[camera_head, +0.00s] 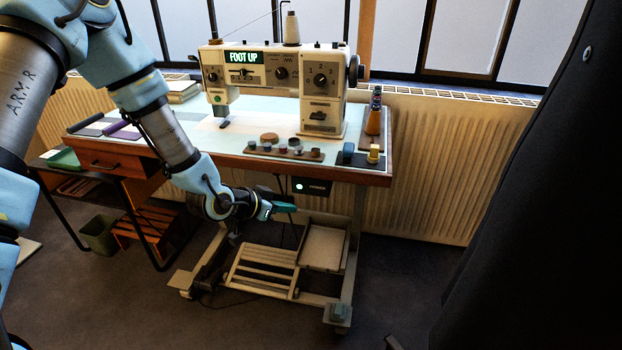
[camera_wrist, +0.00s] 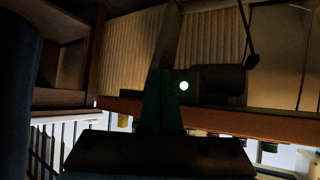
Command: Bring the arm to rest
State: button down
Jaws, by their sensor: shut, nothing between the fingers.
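My arm (camera_head: 165,130) reaches from the upper left down in front of the table. My gripper (camera_head: 290,207) is below the front edge of the table, its fingers pointing right, shut and empty. In the wrist view the teal fingers (camera_wrist: 162,100) are together, with nothing between them. Behind them is a dark box with a lit round light (camera_wrist: 184,86), under the tabletop; this light also shows in the head view (camera_head: 300,186). I cannot tell whether the fingers touch anything.
The table (camera_head: 375,179) carries a sewing machine (camera_head: 322,100), a thread cone (camera_head: 374,115) and a rack of small spools (camera_head: 285,150). A treadle (camera_head: 262,273) stands below. A bin (camera_head: 98,235) is at left. A dark garment (camera_head: 540,200) fills the right side. Floor in front is clear.

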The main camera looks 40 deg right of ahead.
jog(key=w+a+r+n+t+y+p, duration=0.25)
jog(key=w+a+r, duration=0.4)
jog(key=a, duration=0.55)
jog(key=w+a+r+n+t+y+p, duration=0.1)
jog(key=w+a+r+n+y+p, duration=0.1)
jog(key=w+a+r+n+y, duration=0.65)
jog(key=s+a+r+n+p, duration=0.1)
jog(key=s+a+r, duration=0.2)
jog(key=a, duration=0.5)
jog(key=s+a+r+n+g+p, duration=0.1)
jog(key=s+a+r+n, duration=0.1)
jog(key=a, duration=0.7)
jog(key=s+a+r+n+g+p, duration=0.1)
jog(key=s+a+r, duration=0.3)
jog(key=a, duration=0.4)
jog(key=shift+s+a+n, duration=0.35)
jog(key=shift+s+n, duration=0.05)
jog(key=shift+n, duration=0.2)
